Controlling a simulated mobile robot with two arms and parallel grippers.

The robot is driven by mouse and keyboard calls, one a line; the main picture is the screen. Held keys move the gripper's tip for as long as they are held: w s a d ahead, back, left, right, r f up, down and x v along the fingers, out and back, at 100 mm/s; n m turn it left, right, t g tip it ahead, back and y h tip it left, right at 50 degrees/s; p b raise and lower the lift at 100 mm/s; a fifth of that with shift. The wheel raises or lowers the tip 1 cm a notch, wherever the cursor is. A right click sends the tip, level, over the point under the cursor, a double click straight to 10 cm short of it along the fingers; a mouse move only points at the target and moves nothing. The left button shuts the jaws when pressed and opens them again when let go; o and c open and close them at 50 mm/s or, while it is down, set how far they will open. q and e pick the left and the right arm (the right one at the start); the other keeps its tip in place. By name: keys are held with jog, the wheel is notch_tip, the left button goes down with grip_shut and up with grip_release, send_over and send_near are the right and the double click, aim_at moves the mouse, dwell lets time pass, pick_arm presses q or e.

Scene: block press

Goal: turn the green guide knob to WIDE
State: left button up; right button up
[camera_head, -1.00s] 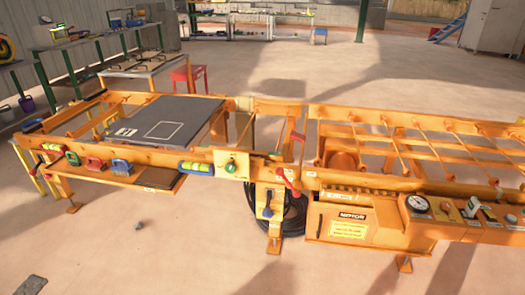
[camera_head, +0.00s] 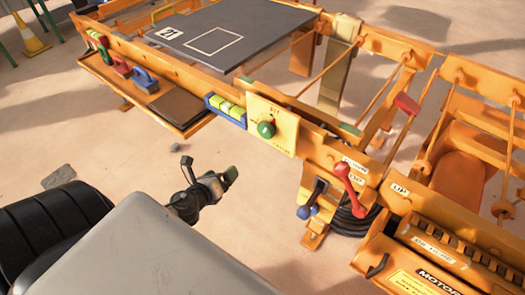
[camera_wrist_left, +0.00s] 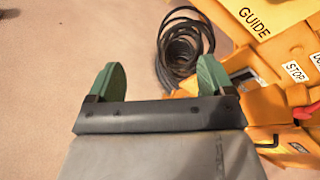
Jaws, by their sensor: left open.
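The green guide knob (camera_head: 266,129) sits on a yellow plate (camera_head: 284,132) on the side of the orange frame. The plate's small lettering and the knob's setting cannot be read for sure. My left gripper (camera_head: 210,178) is in front of the frame, to the left of and below the knob, and apart from it. In the left wrist view my left gripper (camera_wrist_left: 158,76) has its two green fingers wide apart with nothing between them. A GUIDE label (camera_wrist_left: 255,22) shows at the upper right there; the knob itself is not in that view. My right gripper is not in view.
A blue-edged block holder (camera_head: 226,109) is left of the plate. A black hose coil (camera_wrist_left: 183,50) lies on the floor. The floor in front of the frame is mostly clear.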

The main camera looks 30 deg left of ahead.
pick_arm(q)
notch_tip(320, 180, up, 3)
jog(key=w+d+m+t+h+b, duration=0.1)
jog(key=w+d+m+t+b, duration=0.1)
jog(key=m, duration=0.2)
jog(key=m+t+h+b, duration=0.2)
jog(key=m, duration=0.3)
send_near(264, 133)
jog(key=w, duration=0.5)
jog(key=w+p, duration=0.1)
jog(key=w, duration=0.4)
jog(key=shift+d+f, duration=0.1)
jog(key=shift+d, duration=0.1)
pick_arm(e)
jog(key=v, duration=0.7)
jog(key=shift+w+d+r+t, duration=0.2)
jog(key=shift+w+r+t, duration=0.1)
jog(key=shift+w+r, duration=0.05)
pick_arm(q)
jog(key=c, duration=0.9)
